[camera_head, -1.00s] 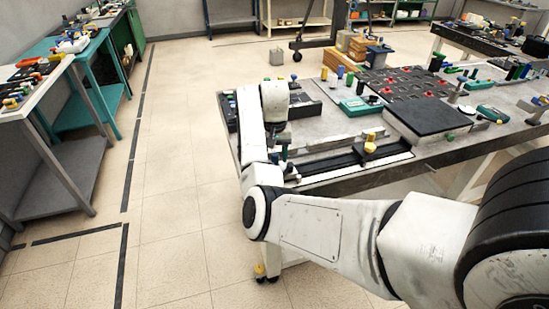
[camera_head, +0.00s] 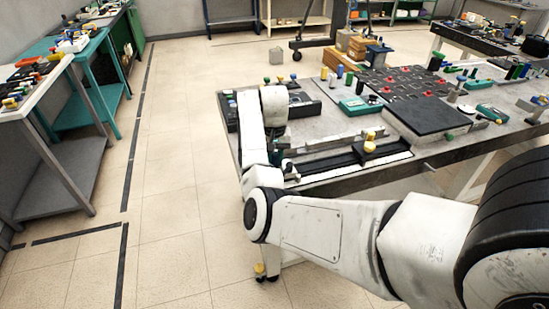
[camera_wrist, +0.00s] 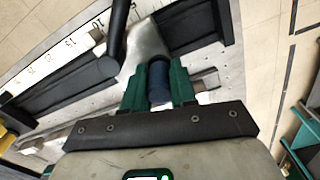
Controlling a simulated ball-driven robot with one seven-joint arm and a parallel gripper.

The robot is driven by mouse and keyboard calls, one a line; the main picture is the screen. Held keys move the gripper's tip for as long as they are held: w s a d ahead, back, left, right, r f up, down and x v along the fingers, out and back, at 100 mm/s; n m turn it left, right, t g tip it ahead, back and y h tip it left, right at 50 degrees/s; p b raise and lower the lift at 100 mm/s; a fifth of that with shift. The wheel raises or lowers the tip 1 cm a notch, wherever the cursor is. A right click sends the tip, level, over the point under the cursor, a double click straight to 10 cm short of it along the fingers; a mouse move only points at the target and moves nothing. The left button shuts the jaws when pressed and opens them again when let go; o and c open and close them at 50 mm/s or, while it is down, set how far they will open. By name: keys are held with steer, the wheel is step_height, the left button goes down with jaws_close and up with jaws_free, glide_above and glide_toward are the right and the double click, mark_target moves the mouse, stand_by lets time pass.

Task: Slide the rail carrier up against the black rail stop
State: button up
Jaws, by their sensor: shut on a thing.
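In the wrist view, my gripper (camera_wrist: 159,82) has its green fingers closed on both sides of a dark blue round post (camera_wrist: 159,84). The post is by the silver metal body of the rail carrier (camera_wrist: 148,45), on the black rail (camera_wrist: 65,83). A black rod with a thick end (camera_wrist: 112,45) stands just left of the silver body. I cannot tell whether it belongs to the carrier. In the head view the rail (camera_head: 335,163) lies along the table's near edge, and my arm hides the fingers. I cannot clearly pick out the black rail stop.
A white scale strip (camera_wrist: 62,45) runs along the rail. A yellow-topped piece (camera_head: 370,143) stands on the rail farther right in the head view. Behind it are a dark flat plate (camera_head: 432,114) and a perforated board (camera_head: 405,83).

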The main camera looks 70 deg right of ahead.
jaws_close()
steer(key=s+d, duration=0.5)
steer(key=s, duration=0.1)
steer(key=s+d, duration=0.5)
steer(key=s, duration=0.1)
steer(key=s+d, duration=0.5)
steer(key=s, duration=0.1)
steer(key=shift+s+d, duration=0.2)
steer(key=shift+d, duration=0.2)
steer(key=shift+r, duration=0.1)
steer(key=o, duration=0.9)
jaws_free()
step_height(320, 180, up, 11)
steer(key=shift+f, duration=0.15)
